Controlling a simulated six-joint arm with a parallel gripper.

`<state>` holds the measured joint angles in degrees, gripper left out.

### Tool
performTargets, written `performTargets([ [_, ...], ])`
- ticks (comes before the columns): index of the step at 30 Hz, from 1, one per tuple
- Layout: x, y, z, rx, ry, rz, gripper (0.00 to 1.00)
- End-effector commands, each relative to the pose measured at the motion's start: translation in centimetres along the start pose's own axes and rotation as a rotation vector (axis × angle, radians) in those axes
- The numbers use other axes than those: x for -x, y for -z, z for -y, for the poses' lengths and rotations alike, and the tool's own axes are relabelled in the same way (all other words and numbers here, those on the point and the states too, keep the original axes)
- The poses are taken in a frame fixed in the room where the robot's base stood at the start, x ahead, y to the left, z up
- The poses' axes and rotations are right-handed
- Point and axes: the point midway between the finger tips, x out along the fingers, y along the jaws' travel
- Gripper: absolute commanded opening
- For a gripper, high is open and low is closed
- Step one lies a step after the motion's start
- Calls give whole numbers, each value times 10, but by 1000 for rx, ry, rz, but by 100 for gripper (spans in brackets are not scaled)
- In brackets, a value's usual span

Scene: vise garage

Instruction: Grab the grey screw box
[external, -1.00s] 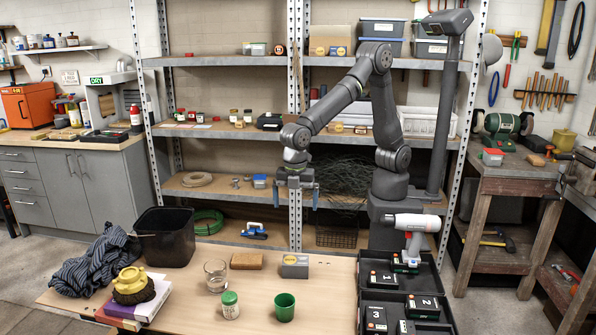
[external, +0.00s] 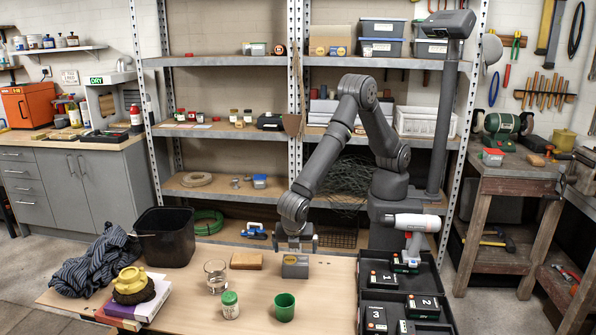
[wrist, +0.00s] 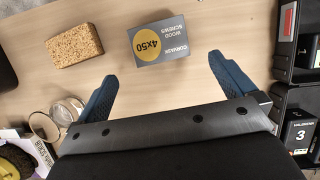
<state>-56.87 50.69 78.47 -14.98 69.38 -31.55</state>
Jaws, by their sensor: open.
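The grey screw box (external: 294,267) stands on the wooden table near its back edge. In the wrist view the screw box (wrist: 163,40) shows a yellow round label reading 4x50 and the words wood screws. My gripper (external: 296,247) is just above the box in the external view. In the wrist view my gripper (wrist: 165,75) has its blue fingers spread wide and empty, with the box lying ahead of and between the fingertips, not touching them.
A cork-coloured sponge block (external: 246,261) lies left of the box. A glass (external: 215,276), a green-lidded jar (external: 230,305) and a green cup (external: 284,307) stand nearer the front. A black tray of batteries (external: 409,307) is at right.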

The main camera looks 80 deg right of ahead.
Motion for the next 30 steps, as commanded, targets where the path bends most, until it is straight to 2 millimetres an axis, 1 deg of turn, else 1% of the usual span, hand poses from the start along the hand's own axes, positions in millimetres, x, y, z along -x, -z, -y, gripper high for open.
performTargets([
  [1,-13,-1,0,0,3,3,100],
  [3,-28,-1,0,1,3,3,100],
  [6,-47,-1,0,0,2,2,100],
  [9,-60,-1,0,-1,1,1,100],
  [16,-76,-1,0,-1,1,0,100],
  [21,-102,-4,-1,0,2,2,100],
  [24,-114,-4,-1,0,1,1,100],
  [27,-120,-4,-1,0,0,-1,100],
  [30,-121,-3,-1,0,0,-1,100],
])
